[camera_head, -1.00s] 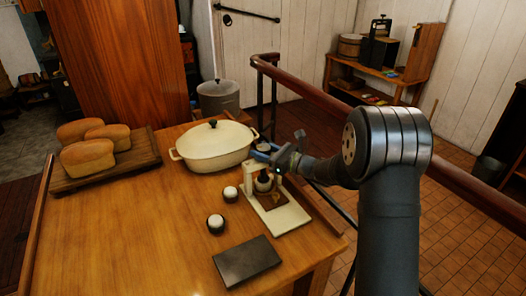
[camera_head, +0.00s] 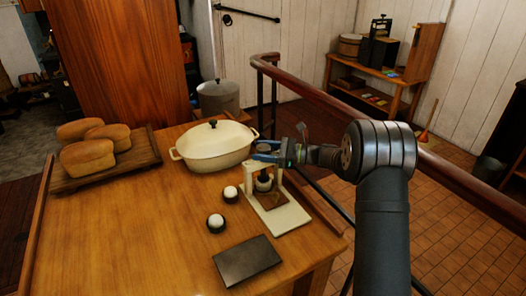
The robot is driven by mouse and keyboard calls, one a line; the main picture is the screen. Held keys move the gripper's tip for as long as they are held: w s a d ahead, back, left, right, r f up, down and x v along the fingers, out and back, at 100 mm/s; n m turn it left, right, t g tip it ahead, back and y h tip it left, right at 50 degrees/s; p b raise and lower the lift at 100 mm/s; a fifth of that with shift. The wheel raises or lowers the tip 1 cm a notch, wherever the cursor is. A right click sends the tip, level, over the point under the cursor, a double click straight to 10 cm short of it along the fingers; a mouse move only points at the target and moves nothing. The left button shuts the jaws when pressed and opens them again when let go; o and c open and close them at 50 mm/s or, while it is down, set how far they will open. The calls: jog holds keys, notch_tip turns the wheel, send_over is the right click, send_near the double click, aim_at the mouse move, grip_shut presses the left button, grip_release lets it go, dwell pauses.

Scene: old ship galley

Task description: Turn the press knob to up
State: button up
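The press (camera_head: 280,213) stands near the right edge of the wooden table. It has a cream base and frame, with a dark round part (camera_head: 264,183) between its posts. My gripper (camera_head: 268,155) is at the top of the press, reaching in from the right. Its fingers are small here and overlap the top of the frame. The knob is not clearly visible, and I cannot tell whether the fingers touch or hold it.
A cream lidded pot (camera_head: 214,146) stands just left of and behind the press. Bread loaves sit on a board (camera_head: 143,168) at left. A wooden rail (camera_head: 330,101) runs behind my arm.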

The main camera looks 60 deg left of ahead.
jog(key=shift+o, duration=0.4)
jog(key=shift+w, duration=0.1)
jog(key=v, duration=1.2)
jog(key=s+d+m+t+y, duration=0.7)
jog(key=s+d+m+t, duration=0.15)
jog(key=t, duration=0.35)
jog(key=shift+m, duration=0.25)
jog(key=a, duration=0.5)
jog(key=s+a, duration=0.1)
jog(key=a, duration=1.1)
jog(key=shift+s+a+r, duration=0.1)
jog(key=shift+s+a, duration=0.05)
jog(key=shift+a, duration=0.05)
jog(key=shift+c, duration=0.5)
